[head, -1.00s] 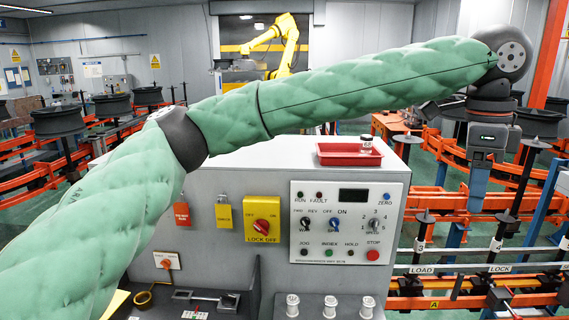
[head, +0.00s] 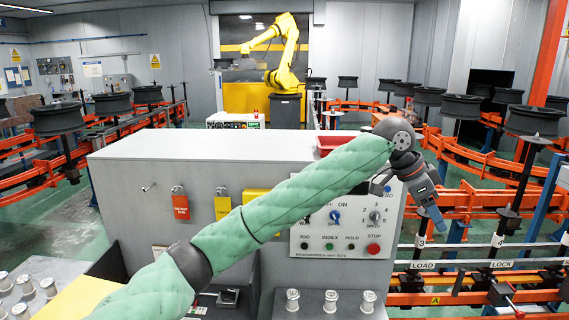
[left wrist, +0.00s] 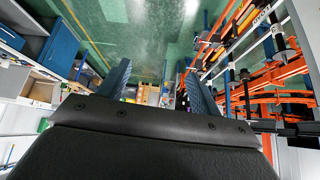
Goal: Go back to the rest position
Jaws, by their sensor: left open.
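My left arm, in a green quilted sleeve, crosses the head view from the lower left in front of the control cabinet (head: 215,146). My left gripper (head: 436,221) hangs at its end, to the right of the cabinet and in front of the orange rail. In the left wrist view the two blue-grey fingers of the left gripper (left wrist: 157,82) stand apart with nothing between them. My right gripper does not show in either view.
The control panel (head: 345,245) is partly hidden by my arm. A red tray (head: 330,142) sits on the cabinet top. Several metal spindles (head: 331,302) stand in front. Orange rails (head: 470,198) with dark wheels (head: 535,121) run along the right. A yellow robot arm (head: 290,40) stands behind.

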